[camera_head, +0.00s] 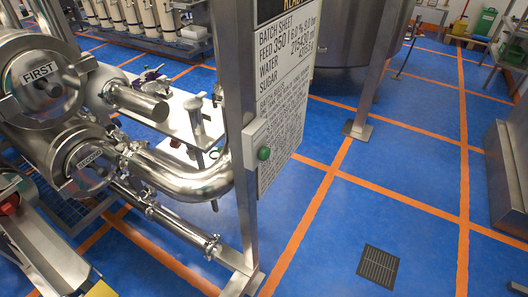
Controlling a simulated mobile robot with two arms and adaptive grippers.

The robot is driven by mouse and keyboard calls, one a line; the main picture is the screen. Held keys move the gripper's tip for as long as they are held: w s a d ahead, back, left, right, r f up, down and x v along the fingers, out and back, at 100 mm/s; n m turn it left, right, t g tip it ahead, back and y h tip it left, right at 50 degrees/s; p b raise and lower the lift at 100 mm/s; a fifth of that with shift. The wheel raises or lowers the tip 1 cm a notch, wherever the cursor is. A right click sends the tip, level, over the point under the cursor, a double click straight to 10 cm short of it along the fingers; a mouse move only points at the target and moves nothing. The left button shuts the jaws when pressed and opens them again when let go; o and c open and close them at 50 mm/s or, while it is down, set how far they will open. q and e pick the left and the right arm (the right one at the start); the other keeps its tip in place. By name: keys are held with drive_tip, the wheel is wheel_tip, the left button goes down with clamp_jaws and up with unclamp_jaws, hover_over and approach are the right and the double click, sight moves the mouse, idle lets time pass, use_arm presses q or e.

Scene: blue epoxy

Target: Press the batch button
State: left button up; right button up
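The batch button appears to be a round green button (263,153). It sits on the face of a light grey box (257,136) fixed to an upright steel post (236,105). A white batch sheet board (287,75) with black text is mounted just behind and beside the box. The button's face is unobstructed, and I cannot tell whether it is pressed in.
Steel vessels marked FIRST (40,72) and SECOND, with thick pipes (190,175), fill the left side. A large steel tank (345,30) stands behind the board. Blue floor (400,185) with orange lines and a drain grate (378,266) lies open to the right.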

drive_tip(key=shift+c, duration=0.4)
drive_tip(key=c, duration=0.9)
drive_tip(key=shift+a, duration=0.2)
clamp_jaws()
drive_tip(key=shift+d, duration=0.25)
